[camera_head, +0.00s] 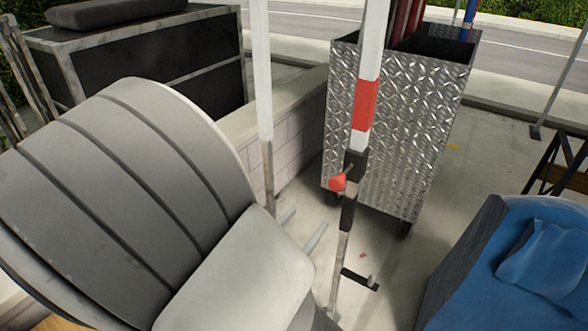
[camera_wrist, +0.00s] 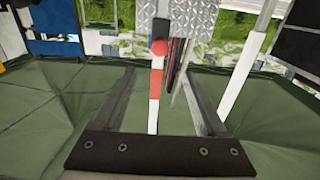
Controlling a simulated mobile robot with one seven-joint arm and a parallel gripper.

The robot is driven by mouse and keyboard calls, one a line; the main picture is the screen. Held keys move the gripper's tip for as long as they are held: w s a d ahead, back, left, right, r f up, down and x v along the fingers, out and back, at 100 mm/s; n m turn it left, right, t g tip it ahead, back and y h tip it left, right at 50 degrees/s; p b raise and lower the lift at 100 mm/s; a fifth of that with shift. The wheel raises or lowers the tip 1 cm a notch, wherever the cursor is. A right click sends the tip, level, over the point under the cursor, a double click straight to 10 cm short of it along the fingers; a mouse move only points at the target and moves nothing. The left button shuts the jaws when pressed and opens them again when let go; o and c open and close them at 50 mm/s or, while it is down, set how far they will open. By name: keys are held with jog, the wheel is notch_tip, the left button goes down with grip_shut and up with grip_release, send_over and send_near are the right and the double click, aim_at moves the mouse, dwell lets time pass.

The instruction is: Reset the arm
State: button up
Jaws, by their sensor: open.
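My gripper (camera_wrist: 158,75) is open in the wrist view, with its two dark fingers spread apart and nothing between their tips that I can see held. A red-and-white pole with a red knob (camera_wrist: 159,48) shows beyond the fingers, and I cannot tell how far off it is. In the head view my large grey arm fills the left, and the gripper's two fingers (camera_head: 303,225) show just past its edge. The red-and-white pole (camera_head: 366,103) stands right of them there. The wrist and palm are mostly hidden behind the arm.
A metal diamond-plate cart (camera_head: 440,110) stands behind the pole. A second white pole (camera_head: 262,70) is left of it, beside a low block wall (camera_head: 300,130). A dark case (camera_head: 160,75) is at back left. A blue-covered object (camera_head: 500,290) is at lower right. Green fabric (camera_wrist: 40,120) fills the lower wrist view.

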jog(key=w+a+r+g+y+p, duration=0.2)
jog(key=w+a+g+y, duration=0.15)
jog(key=w+y, duration=0.45)
jog(key=s+r+n+g+y+p, duration=0.1)
jog(key=s+r+n+y, duration=0.1)
jog(key=r+y, duration=0.15)
jog(key=s+r+n+y+p, duration=0.1)
jog(key=s+r+n+y, duration=0.15)
jog(key=r, duration=0.25)
jog(key=s+d+r+n+g+h+p, duration=0.1)
jog(key=s+d+r+g, duration=0.1)
jog(key=s+d, duration=0.5)
jog(key=s+d+r+n+g+h+p, duration=0.1)
jog(key=s+d+r+g+h, duration=0.1)
jog(key=s+d, duration=0.4)
jog(key=s+r, duration=0.1)
jog(key=s, duration=0.2)
jog(key=shift+d+r+n, duration=0.35)
jog(key=shift+r, duration=0.05)
